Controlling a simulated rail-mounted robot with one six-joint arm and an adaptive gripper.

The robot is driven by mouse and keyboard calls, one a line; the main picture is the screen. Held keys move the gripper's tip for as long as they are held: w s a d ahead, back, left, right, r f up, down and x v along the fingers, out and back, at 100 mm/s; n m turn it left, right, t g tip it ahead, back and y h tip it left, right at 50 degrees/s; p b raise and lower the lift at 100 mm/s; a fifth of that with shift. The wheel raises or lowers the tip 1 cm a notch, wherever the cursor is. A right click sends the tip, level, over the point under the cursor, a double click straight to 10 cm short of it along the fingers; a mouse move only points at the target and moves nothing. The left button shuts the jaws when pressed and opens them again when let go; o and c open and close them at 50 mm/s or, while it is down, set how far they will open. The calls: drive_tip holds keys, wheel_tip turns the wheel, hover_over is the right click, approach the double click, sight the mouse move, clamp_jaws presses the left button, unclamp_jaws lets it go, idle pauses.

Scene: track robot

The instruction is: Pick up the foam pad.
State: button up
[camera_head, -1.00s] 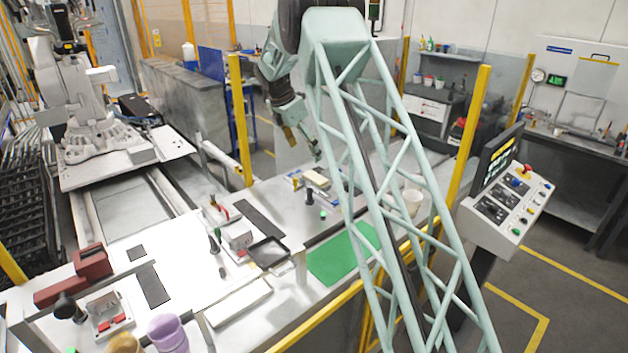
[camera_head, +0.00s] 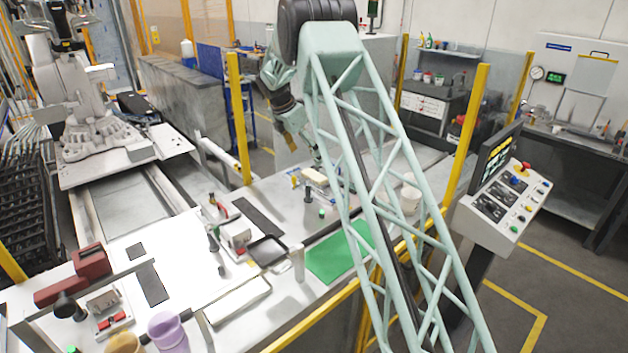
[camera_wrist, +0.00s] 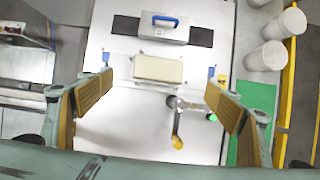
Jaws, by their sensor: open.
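The foam pad looks like a cream, rectangular block. In the wrist view the foam pad (camera_wrist: 158,69) lies on the white table top, ahead of and between my two fingers. In the head view the foam pad (camera_head: 314,178) sits towards the far side of the table, small and partly crowded by nearby items. My gripper (camera_wrist: 160,88) is open and empty, with its tan-padded fingers spread wider than the pad. In the head view my gripper (camera_head: 308,153) hangs above the table near the pad, partly hidden by my arm.
A grey case with a blue handle (camera_wrist: 164,27) stands just beyond the pad on a dark strip. A yellow-ended tool (camera_wrist: 177,141) lies on the near side. A green mat (camera_head: 328,262) and white cups (camera_wrist: 267,56) are at the right. Yellow rails (camera_head: 310,320) edge the table.

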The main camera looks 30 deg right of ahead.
hover_over(313, 175)
drive_tip(key=a, duration=0.2)
drive_tip(key=shift+s+d+f+p, duration=0.1)
drive_tip(key=shift+s+f+p, duration=0.05)
drive_tip(key=shift+f, duration=1.25)
drive_tip(key=shift+s+f+p, duration=0.15)
drive_tip(key=shift+f, duration=1.2)
drive_tip(key=shift+p+x, duration=0.6)
drive_tip(key=shift+x, duration=1.95)
drive_tip(key=shift+f, duration=0.1)
drive_tip(key=shift+c, duration=0.7)
drive_tip(key=c, duration=0.8)
